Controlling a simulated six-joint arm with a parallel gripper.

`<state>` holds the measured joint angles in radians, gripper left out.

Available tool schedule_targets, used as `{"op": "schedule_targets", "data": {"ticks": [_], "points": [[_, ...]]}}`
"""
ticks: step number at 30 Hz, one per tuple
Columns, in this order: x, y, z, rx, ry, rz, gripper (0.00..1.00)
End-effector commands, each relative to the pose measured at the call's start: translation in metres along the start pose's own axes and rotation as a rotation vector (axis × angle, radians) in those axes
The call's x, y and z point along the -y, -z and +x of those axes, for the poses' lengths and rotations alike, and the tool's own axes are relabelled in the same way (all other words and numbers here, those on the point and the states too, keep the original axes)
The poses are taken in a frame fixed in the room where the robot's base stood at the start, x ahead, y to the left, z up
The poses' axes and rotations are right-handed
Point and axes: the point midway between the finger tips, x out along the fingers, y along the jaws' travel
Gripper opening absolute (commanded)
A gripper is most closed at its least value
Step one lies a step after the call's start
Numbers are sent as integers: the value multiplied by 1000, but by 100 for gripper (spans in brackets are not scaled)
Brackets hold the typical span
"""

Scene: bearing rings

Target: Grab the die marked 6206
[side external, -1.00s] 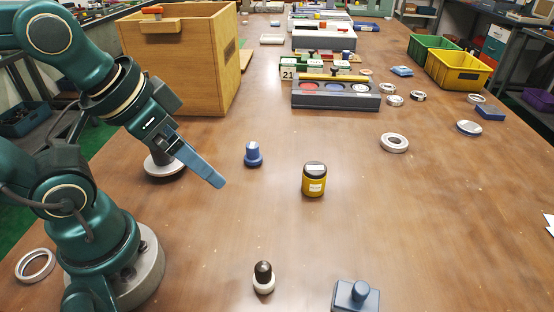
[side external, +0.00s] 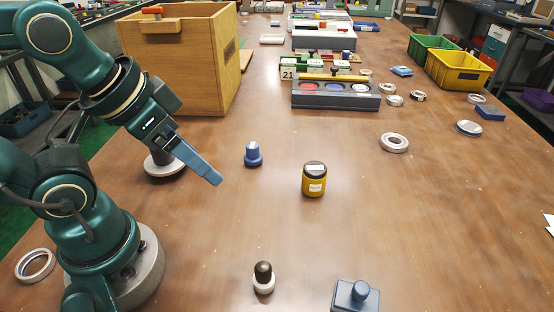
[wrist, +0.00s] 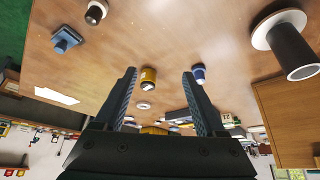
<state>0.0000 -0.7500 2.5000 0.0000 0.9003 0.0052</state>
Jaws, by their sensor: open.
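No marking 6206 can be read in either view, so I cannot tell which piece is that die. Candidates stand upright on the table: a blue flanged piece (side external: 253,155), a yellow piece with dark top and white labels (side external: 314,181), a black-topped piece with a white base (side external: 263,278), and a blue-grey block with a knob (side external: 355,296). My gripper (side external: 217,182) is open and empty, left of the blue and yellow pieces and above the table. In the wrist view, the yellow piece (wrist: 148,77) appears between the open fingers (wrist: 159,74), apart from them; the blue piece (wrist: 199,74) appears beside the right finger.
A wooden box (side external: 180,60) stands behind my arm, with a dark cylinder on a white flange (side external: 165,165) before it. A grey tray (side external: 335,98) with coloured discs, several metal rings (side external: 394,143) and a yellow bin (side external: 458,70) lie farther back. The table's middle is mostly clear.

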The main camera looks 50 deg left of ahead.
Motion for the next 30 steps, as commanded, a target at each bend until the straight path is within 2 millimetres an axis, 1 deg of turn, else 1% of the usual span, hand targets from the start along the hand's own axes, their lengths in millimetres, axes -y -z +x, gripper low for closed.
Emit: {"op": "schedule_targets", "data": {"ticks": [2,5,9,14,18,22,26,30], "points": [[4,-2,0,9,18,35,72],[18,-1,-1,12,81,117,72],[48,2,4,105,214,309,72],[81,10,12,252,348,559,72],[107,24,24,399,460,809,72],[124,45,38,529,555,1055,72],[132,67,58,645,639,1296,72],[131,89,86,750,717,1552,72]]}}
